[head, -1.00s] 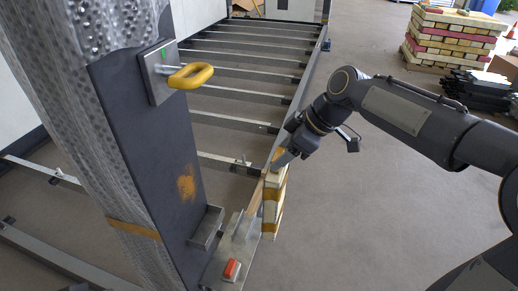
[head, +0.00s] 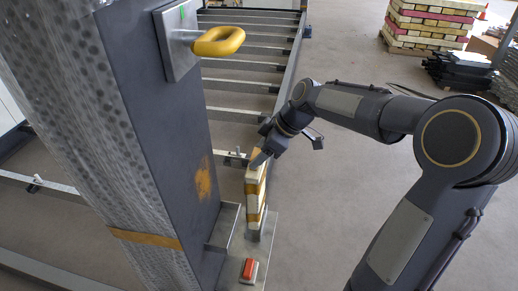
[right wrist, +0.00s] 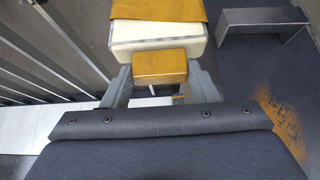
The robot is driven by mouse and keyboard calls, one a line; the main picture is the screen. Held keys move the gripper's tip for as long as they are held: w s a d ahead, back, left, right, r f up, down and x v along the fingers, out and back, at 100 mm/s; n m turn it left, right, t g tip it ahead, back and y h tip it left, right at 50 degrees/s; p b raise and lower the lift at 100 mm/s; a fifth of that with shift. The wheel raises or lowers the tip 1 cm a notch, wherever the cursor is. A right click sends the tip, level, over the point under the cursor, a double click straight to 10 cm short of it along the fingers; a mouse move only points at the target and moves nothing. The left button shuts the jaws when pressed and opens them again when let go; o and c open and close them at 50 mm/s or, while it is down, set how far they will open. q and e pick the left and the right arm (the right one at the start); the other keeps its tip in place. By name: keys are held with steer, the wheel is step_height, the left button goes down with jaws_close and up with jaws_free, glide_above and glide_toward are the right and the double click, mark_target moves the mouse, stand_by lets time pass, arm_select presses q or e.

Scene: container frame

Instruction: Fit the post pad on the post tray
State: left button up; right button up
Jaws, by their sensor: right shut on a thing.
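The post pad (head: 256,200) is a tall cream block with yellow-orange bands, hanging upright. My right gripper (head: 261,157) is shut on its upper end. In the right wrist view the pad (right wrist: 158,35) shows beyond the fingers (right wrist: 160,84), with an orange block between them. The post tray (head: 224,228) is a small grey metal ledge low on the dark face of the post. The pad is to the right of the tray and apart from it. The tray also shows in the right wrist view (right wrist: 262,24), right of the pad. My left gripper is out of view.
The wrapped post (head: 150,130) stands at left, with a yellow ring handle (head: 218,41) above and an orange scuff (head: 203,180). A plate with a red block (head: 249,269) lies at its foot. Metal rails (head: 245,85) lie behind.

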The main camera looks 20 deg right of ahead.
steer(key=shift+f, duration=0.2)
steer(key=shift+f+b, duration=1.05)
steer(key=shift+f, duration=0.2)
steer(key=shift+f+b, duration=1.1)
steer(key=shift+b, duration=0.25)
steer(key=o, duration=1.3)
steer(key=shift+o, duration=0.2)
steer(key=v, duration=0.8)
